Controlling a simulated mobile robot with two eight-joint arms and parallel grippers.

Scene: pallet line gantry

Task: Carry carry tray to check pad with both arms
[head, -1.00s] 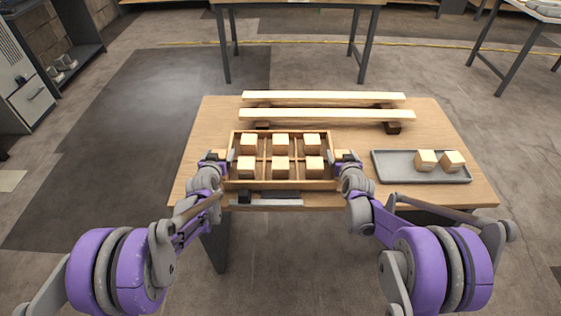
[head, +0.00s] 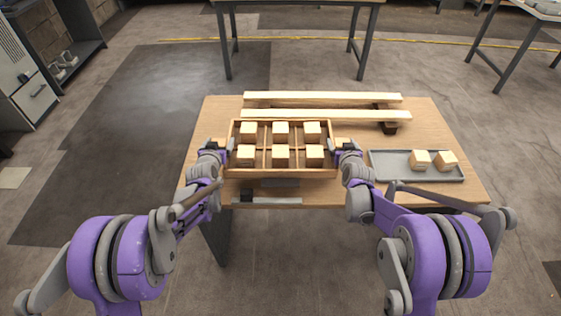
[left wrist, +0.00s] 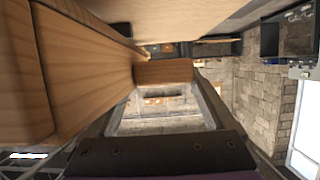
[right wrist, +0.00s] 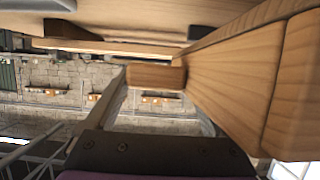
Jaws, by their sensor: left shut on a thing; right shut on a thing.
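The wooden carry tray (head: 286,174) is divided into compartments and holds several light wooden blocks (head: 281,131). It appears level and lifted above the table, in front of two pale bars. My left gripper (head: 222,147) is shut on the tray's left handle, which shows in the left wrist view (left wrist: 165,71). My right gripper (head: 338,147) is shut on the right handle, which shows in the right wrist view (right wrist: 156,76). A small grey patch (head: 281,183) shows just below the tray's front edge; I cannot tell if it is the check pad.
Two pale bars (head: 325,114) lie across dark supports behind the tray. A grey tray (head: 390,175) with two blocks stands at the right on the wooden table (head: 440,125). A flat grey strip with a black end (head: 272,200) lies at the table's front edge.

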